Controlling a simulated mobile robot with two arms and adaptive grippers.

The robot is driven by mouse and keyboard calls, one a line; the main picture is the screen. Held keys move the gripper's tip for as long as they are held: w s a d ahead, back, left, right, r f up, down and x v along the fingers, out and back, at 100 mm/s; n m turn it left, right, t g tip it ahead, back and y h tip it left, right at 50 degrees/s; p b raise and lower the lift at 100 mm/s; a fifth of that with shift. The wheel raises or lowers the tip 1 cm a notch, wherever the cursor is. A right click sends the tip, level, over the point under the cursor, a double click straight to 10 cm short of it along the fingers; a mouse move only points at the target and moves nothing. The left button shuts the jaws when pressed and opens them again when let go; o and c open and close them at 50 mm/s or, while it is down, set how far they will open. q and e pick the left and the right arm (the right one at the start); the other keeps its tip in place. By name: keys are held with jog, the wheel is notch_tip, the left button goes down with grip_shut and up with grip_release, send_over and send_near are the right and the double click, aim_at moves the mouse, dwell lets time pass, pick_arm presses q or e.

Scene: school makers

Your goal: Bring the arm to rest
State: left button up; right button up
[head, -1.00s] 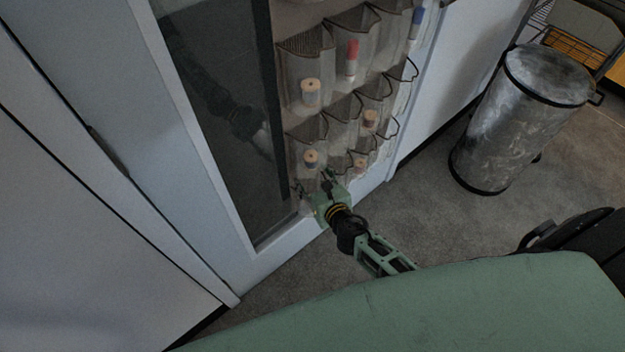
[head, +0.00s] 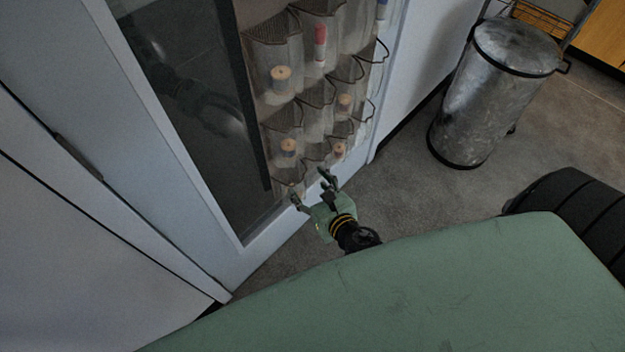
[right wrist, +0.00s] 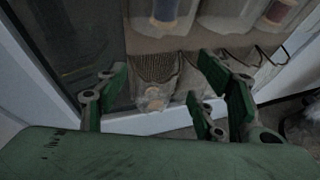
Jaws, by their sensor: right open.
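My right gripper (head: 312,190) is open and empty in the head view, just in front of the lowest pockets of a hanging organizer (head: 318,95) on the door. In the right wrist view its spread fingers (right wrist: 165,95) frame the lower pockets, with nothing between them. My left gripper is not in the frames.
The white door (head: 165,150) with a dark glass pane (head: 190,110) stands at the left. A metal trash bin (head: 492,95) stands on the floor at the upper right. Grey floor (head: 400,190) is clear between the door and the bin.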

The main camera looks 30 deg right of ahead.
jog(key=s+d+f+m+g, duration=0.2)
jog(key=s+f+m+g, duration=0.2)
jog(key=s+f+m, duration=0.65)
jog(key=s+d+f+m+g, duration=0.25)
jog(key=s+f+m, duration=0.4)
jog(key=f, duration=0.75)
jog(key=s+a+f+m+g, duration=0.1)
jog(key=s+f+m+g, duration=0.2)
jog(key=s+f+m, duration=0.2)
jog(key=s+a+f+m+g+p, duration=0.1)
jog(key=s+f+m+g, duration=0.2)
jog(key=s+m, duration=0.8)
jog(key=s+f, duration=0.2)
jog(key=s, duration=0.2)
jog(key=shift+m, duration=0.4)
jog(key=shift+c, duration=0.5)
